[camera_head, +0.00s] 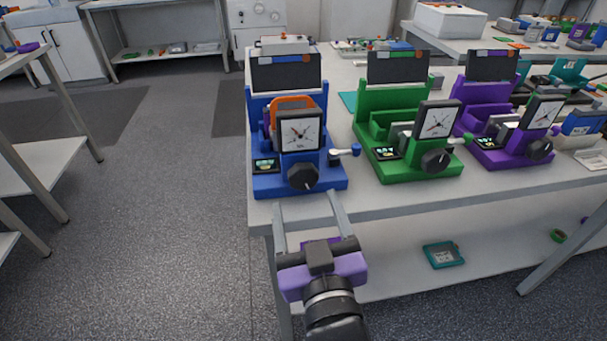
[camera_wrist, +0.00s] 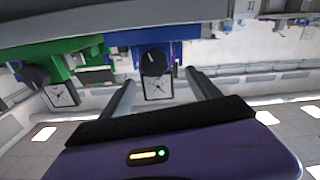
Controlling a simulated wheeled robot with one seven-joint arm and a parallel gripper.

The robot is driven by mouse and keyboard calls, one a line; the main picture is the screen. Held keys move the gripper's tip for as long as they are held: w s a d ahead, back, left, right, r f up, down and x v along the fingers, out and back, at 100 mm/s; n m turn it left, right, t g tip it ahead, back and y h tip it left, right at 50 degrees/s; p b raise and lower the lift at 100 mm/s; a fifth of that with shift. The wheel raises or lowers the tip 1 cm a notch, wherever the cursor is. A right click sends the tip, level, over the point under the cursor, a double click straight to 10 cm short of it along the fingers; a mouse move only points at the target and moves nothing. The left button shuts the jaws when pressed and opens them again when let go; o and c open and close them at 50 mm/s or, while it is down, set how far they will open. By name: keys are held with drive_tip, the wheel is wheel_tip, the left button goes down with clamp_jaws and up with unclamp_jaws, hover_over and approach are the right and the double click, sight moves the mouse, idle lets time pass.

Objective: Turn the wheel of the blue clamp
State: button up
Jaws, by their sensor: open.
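The blue clamp (camera_head: 258,187) stands at the left end of the table. It has a white dial, a small display, an orange part behind the dial and a black wheel (camera_head: 303,176) low on its front. A lever with a blue knob sticks out to its right. My gripper (camera_head: 307,197) is open and empty in front of the blue clamp, its two fingers pointing at it from the near side, below the wheel. In the wrist view, which looks upside down, the wheel (camera_wrist: 153,63) lies between the fingers (camera_wrist: 160,82), apart from them.
A green clamp (camera_head: 412,168) and a purple clamp (camera_head: 507,159) stand to the right on the same table (camera_head: 400,195). A teal tray (camera_head: 443,255) lies on the lower shelf. The floor to the left is clear up to another table (camera_head: 50,165).

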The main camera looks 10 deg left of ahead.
sight(305, 179)
drive_tip(key=x, duration=0.5)
drive_tip(key=d+x, duration=0.1)
drive_tip(key=x, duration=0.2)
drive_tip(key=shift+w+f, duration=0.15)
drive_tip(key=shift+f, duration=0.1)
drive_tip(key=c, duration=1.4)
drive_tip(key=shift+o, duration=0.2)
drive_tip(key=m+b, duration=0.1)
drive_tip(key=m, duration=0.1)
drive_tip(key=shift+m, duration=0.7)
drive_tip(key=o, duration=1.4)
drive_tip(key=shift+c, duration=0.2)
